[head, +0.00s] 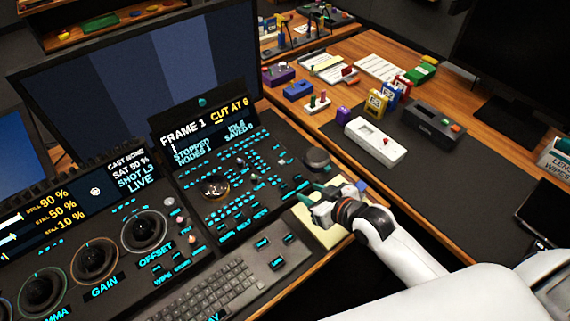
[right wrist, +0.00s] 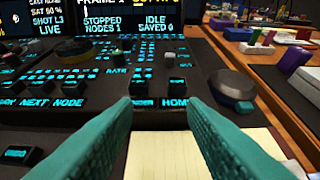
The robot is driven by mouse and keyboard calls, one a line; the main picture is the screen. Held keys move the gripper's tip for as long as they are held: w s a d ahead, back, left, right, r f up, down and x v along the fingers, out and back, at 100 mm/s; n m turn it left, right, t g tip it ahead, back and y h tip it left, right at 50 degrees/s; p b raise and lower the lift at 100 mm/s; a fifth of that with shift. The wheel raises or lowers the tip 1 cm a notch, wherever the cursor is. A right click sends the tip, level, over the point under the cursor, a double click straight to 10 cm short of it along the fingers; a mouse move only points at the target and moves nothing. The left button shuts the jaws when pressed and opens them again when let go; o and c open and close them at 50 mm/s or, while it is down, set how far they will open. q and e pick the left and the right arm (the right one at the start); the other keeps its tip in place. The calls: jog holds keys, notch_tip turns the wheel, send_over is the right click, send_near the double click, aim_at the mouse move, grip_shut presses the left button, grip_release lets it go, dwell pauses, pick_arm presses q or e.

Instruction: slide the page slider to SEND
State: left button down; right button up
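The control panel (head: 188,184) carries many small keys and caps. No label reading PAGE or SEND is legible, so I cannot tell which control is the page slider. A small pale cap (right wrist: 169,60) stands on the panel in the right wrist view, right of the RATE label, beyond my fingers. My right gripper (head: 313,194) is over the panel's near right corner, by the yellow notepad. In the right wrist view its two teal fingers (right wrist: 160,103) are apart with nothing between them, pointing toward the HOME key. My left gripper is out of view.
A dark round knob (head: 316,158) stands right of the keys, close to my right gripper. The yellow notepad (head: 317,235) lies beneath the gripper. A keyboard (head: 205,298) is at the front. A white box (head: 375,142) and other small devices sit on the desk to the right.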

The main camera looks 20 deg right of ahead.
aim_at(284, 164)
jog(key=shift+w+d+r+t+y, duration=0.15)
jog(key=shift+w+d+r+t, duration=0.2)
jog(key=shift+w, duration=0.25)
jog(key=shift+w+d+r+t+y, duration=0.15)
jog(key=shift+w+d+r+t, duration=0.1)
jog(key=shift+w+r, duration=0.3)
jog(key=x, duration=1.2)
jog(key=shift+w, duration=0.1)
jog(key=shift+r, duration=0.1)
jog(key=shift+c, duration=0.4)
grip_shut()
